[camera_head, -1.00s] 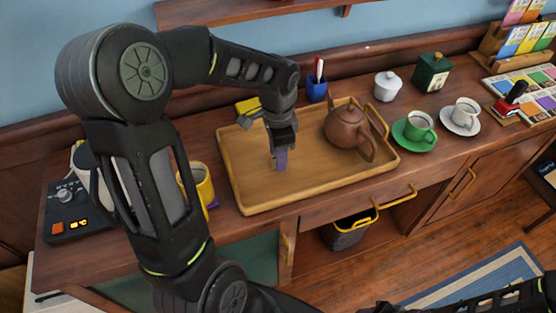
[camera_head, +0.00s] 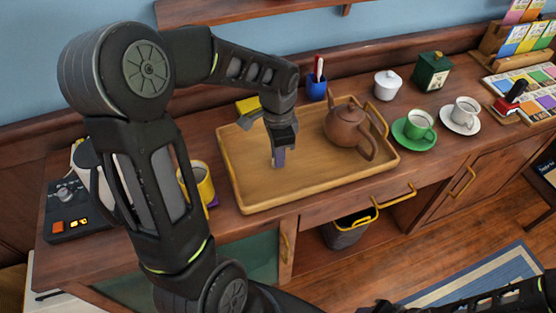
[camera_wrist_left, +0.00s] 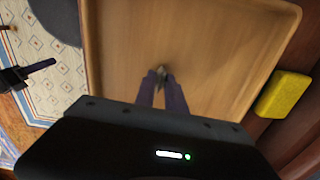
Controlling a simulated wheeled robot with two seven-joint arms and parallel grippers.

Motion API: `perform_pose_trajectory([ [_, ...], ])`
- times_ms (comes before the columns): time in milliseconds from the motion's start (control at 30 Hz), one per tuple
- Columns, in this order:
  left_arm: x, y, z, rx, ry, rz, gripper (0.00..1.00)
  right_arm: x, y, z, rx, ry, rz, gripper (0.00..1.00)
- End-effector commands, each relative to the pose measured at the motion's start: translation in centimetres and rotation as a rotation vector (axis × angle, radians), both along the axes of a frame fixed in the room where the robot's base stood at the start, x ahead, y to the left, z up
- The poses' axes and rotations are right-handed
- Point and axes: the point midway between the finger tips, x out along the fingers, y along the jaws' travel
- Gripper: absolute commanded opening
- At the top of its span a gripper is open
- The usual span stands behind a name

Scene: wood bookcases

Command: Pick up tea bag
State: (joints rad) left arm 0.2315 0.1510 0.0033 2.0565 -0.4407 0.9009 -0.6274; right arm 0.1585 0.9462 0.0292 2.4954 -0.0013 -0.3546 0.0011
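The wooden tray (camera_head: 300,192) lies on the counter, and it also fills much of the left wrist view (camera_wrist_left: 215,30). My left gripper (camera_head: 278,163) points down over the left-middle part of the tray, left of the brown teapot. In the left wrist view its two purple-grey fingers (camera_wrist_left: 161,78) are close together on a small greyish-green thing, which looks like the tea bag (camera_wrist_left: 161,73). The fingers mostly hide it, and it cannot be made out in the head view. My right gripper (camera_head: 378,306) shows only in part at the bottom edge, and its fingers are unclear.
The brown teapot (camera_head: 347,124) stands in the tray's right part. A yellow sponge-like block (camera_wrist_left: 283,94) lies beyond the tray's back edge. A yellow mug (camera_head: 200,184) stands left of the tray.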

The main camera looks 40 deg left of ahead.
Motion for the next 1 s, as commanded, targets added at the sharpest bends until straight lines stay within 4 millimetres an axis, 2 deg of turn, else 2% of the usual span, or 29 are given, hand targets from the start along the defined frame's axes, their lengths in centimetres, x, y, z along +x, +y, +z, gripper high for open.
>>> perform_pose_trajectory([
  [167,0.0,0.0,0.0,0.0,0.0,0.0,0.0,0.0,0.0,0.0,0.0,0.0,0.0,0.36],
  [733,0.0,0.0,0.3,0.0,-0.001,0.0,0.0,0.0,0.0,0.0,0.0,0.0,0.0,0.36],
  [867,0.1,0.0,1.4,0.001,-0.003,0.0,0.0,0.0,0.0,-0.1,0.0,0.0,0.0,0.36],
  [1000,0.2,0.0,3.7,0.001,-0.006,0.001,0.0,0.0,0.0,-0.2,0.0,0.0,0.0,0.36],
])
